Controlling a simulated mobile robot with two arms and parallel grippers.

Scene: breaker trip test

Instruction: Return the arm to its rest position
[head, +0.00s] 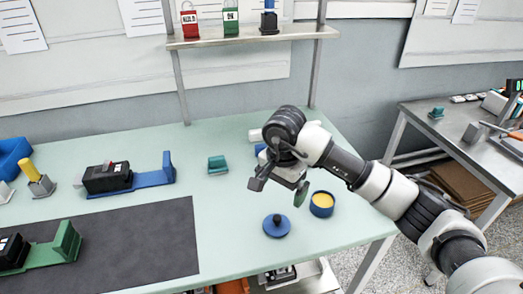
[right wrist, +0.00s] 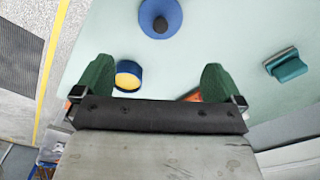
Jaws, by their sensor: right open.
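My right arm reaches in from the right in the head view. Its gripper (head: 279,186) is above the right part of the pale green bench (head: 225,250). In the right wrist view the two green fingertips (right wrist: 159,82) stand wide apart with nothing between them. Below the gripper in the head view are a round blue lid with a knob (head: 276,227) and a blue jar with yellow contents (head: 321,204). The lid (right wrist: 160,17) and jar (right wrist: 128,76) also show in the right wrist view, apart from the fingers. My left gripper is not in view.
A teal block (head: 217,165) stands behind the lid. A black breaker in a blue holder (head: 130,177) and a green holder (head: 60,247) by the dark mat (head: 155,240) are at left. A shelf (head: 255,35) rises behind. A grey side table (head: 455,125) stands at right.

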